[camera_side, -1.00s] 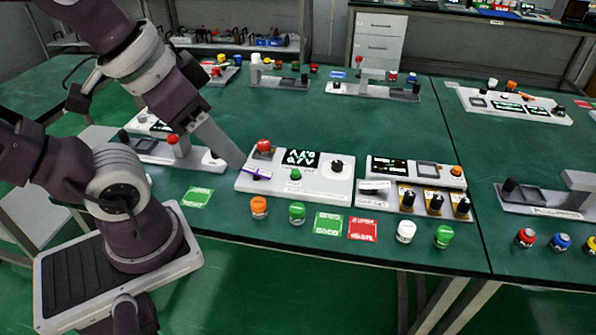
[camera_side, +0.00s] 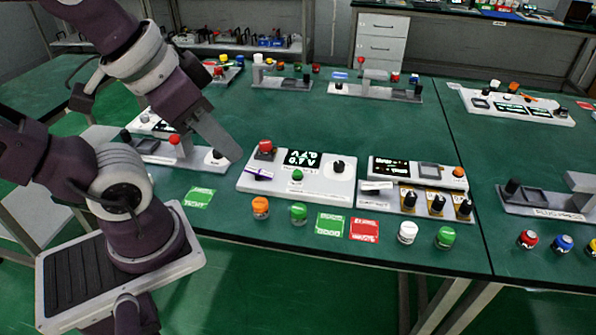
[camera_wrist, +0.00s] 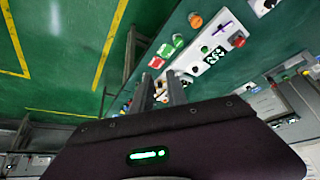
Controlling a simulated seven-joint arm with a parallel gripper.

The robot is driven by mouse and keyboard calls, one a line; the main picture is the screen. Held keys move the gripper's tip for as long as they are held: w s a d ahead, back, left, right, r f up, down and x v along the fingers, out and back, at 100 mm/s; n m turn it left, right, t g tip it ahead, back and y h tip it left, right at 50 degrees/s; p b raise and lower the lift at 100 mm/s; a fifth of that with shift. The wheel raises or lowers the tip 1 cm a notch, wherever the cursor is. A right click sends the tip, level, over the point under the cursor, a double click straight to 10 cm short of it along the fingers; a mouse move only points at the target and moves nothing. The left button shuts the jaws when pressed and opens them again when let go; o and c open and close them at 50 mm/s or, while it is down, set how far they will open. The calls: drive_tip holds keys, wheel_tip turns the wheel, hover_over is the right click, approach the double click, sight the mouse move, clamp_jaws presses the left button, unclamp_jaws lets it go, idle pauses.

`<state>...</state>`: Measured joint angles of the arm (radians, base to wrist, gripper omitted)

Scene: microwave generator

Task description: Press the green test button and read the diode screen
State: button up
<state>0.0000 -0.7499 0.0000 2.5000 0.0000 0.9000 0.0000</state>
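The white generator panel (camera_side: 325,187) lies on the green table in the middle of the side view. Its small green button (camera_side: 297,175) sits below a black diode screen (camera_side: 302,159) with light, jagged symbols; I cannot read them with certainty. The screen also shows in the wrist view (camera_wrist: 215,56). A red knob (camera_side: 265,147), a purple switch (camera_side: 258,173) and a black knob (camera_side: 337,166) are on the same panel. My gripper (camera_side: 234,154) is above and left of the panel, apart from the green button. In the wrist view its two fingers (camera_wrist: 160,78) show a gap, with nothing held.
A second panel (camera_side: 417,165) with black knobs stands close on the right. Orange (camera_side: 260,208) and green (camera_side: 298,214) loose buttons lie in front, beside green (camera_side: 330,224) and red (camera_side: 364,230) cards.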

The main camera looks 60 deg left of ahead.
clamp_jaws()
idle(0.8)
idle(0.5)
drive_tip(key=w+a+f+m+t+y, duration=0.1)
drive_tip(key=w+a+f+m+y, duration=0.1)
drive_tip(key=w+a, duration=0.6)
drive_tip(key=w+a+f+m+t+y, duration=0.1)
drive_tip(key=w+a+f+m+y, duration=0.1)
drive_tip(key=w+a, duration=0.65)
drive_tip(key=w+a+f+m+h, duration=0.1)
drive_tip(key=w+f+m+h, duration=0.1)
drive_tip(key=f, duration=0.5)
drive_tip(key=w+a+f+m+t+h, duration=0.1)
drive_tip(key=w+a+f+m+h, duration=0.1)
drive_tip(key=f, duration=0.5)
drive_tip(key=w+m+h, duration=0.1)
drive_tip(key=w+m, duration=0.1)
drive_tip(key=w, duration=0.1)
drive_tip(key=shift+w+f+m+h, duration=0.25)
drive_tip(key=shift+m+h, duration=0.05)
drive_tip(key=shift+m, duration=0.1)
drive_tip(key=shift+f, duration=0.1)
